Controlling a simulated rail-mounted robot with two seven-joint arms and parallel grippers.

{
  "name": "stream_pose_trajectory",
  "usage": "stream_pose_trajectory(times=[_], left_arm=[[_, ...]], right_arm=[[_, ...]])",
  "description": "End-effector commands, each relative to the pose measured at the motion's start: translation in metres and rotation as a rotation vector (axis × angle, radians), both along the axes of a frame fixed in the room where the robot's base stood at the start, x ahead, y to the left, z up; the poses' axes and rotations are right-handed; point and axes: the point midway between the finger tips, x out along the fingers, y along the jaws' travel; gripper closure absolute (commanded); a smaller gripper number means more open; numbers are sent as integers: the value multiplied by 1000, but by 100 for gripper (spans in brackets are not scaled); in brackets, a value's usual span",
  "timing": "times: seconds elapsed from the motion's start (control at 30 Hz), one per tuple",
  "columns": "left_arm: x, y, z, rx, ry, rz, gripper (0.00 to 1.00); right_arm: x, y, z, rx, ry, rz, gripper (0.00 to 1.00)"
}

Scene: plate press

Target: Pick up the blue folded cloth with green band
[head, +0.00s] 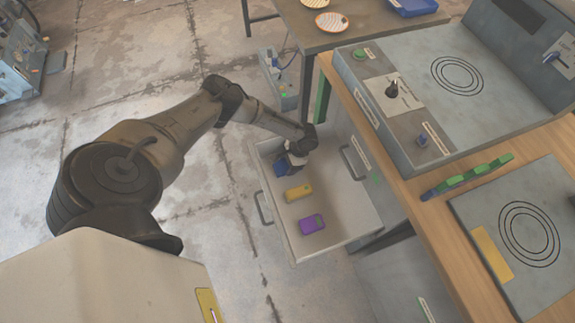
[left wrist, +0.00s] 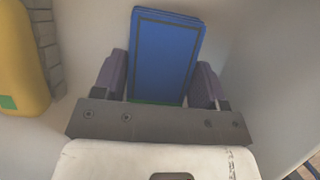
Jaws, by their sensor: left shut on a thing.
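The blue folded cloth (head: 281,170) is at the far end of the open drawer (head: 343,222) in the head view. It also fills the upper middle of the left wrist view (left wrist: 165,50), with a thin strip of green showing at its near edge. My left gripper (head: 287,163) reaches down into the drawer and is shut on this cloth, one finger on each side in the left wrist view (left wrist: 160,78). The part of the cloth under the gripper body is hidden. I cannot tell whether it touches the drawer floor. My right gripper is not in view.
A yellow folded item (head: 298,192) and a purple one (head: 312,225) lie nearer in the drawer. The drawer walls stand close around the gripper. The wooden bench (head: 405,190) with the press (head: 440,90) is to the right. Open floor lies left of the drawer.

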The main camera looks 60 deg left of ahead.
Motion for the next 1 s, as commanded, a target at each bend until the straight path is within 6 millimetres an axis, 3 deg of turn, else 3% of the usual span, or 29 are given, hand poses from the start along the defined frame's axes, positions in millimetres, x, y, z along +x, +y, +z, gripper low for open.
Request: stream_pose_trajectory(times=[0.17,0.53,0.8,1.0], left_arm=[[0,0,0,0,0,0,58],[1,1,8,0,-2,-1,58],[0,0,62,-2,-2,-1,58],[0,0,90,-1,-1,-1,58]], right_arm=[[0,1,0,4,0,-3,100],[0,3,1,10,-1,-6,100],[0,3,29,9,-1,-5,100],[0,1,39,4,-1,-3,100]])
